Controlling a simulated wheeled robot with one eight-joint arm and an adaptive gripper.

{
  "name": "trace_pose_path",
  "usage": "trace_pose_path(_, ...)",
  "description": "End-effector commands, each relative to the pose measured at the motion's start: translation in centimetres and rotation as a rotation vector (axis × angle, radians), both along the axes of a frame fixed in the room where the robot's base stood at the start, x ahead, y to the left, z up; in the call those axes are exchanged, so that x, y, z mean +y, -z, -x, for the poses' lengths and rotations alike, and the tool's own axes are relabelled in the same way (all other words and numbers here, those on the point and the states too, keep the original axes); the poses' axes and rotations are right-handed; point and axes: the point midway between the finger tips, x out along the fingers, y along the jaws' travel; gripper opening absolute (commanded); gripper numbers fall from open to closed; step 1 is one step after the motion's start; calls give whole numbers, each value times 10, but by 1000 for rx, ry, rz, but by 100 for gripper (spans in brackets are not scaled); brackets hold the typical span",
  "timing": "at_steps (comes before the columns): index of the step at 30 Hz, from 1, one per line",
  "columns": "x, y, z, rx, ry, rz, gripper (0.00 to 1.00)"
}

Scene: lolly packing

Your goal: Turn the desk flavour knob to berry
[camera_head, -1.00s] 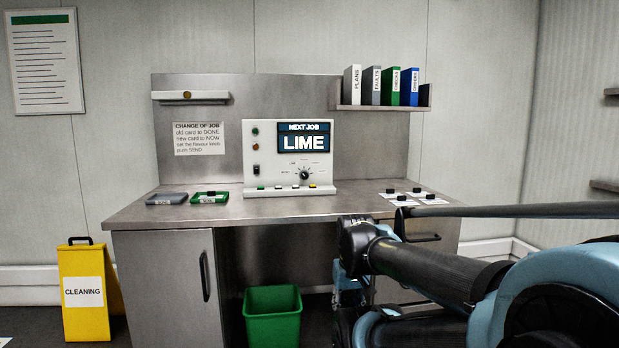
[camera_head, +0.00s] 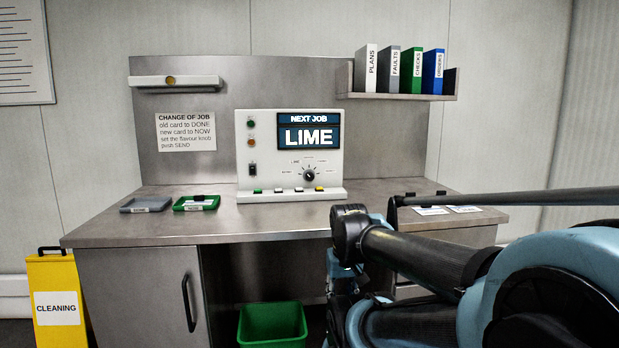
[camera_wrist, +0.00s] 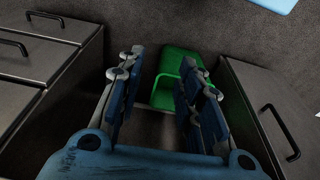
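The flavour knob (camera_head: 309,174) is a round dark dial with a pale pointer on the white control panel (camera_head: 243,175) at the back of the desk. Small labels ring it, too small to read surely. The pointer leans to the upper left. The panel's screen (camera_head: 308,131) reads NEXT JOB LIME. My gripper (camera_wrist: 155,95) shows in the wrist view, its two blue fingers spread apart with nothing between them. It points down toward the floor in front of the desk, apart from the knob. In the head view my arm covers the desk's right front.
A grey tray (camera_head: 127,209) and a green tray (camera_head: 214,203) lie on the desk left of the panel. White cards (camera_head: 431,211) lie at right, partly hidden. A green bin (camera_head: 272,337) stands under the desk. A binder shelf (camera_head: 400,96) hangs above right.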

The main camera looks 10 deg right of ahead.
Motion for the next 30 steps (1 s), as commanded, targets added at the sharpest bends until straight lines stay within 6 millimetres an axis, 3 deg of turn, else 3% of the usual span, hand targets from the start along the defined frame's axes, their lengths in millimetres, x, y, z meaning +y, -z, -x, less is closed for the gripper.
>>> trace_pose_path(8, 0, 0, 0, 0, 0, 0, 33)
trace_pose_path(10, 0, -2, 2, -4, 0, 0, 49)
trace_pose_path(11, 0, -6, 6, -12, 0, 0, 52)
trace_pose_path(14, 0, -18, -4, -31, 0, 1, 52)
trace_pose_path(20, 1, -76, -67, -117, 7, 4, 52)
trace_pose_path(30, 0, -193, -216, -316, 11, 11, 52)
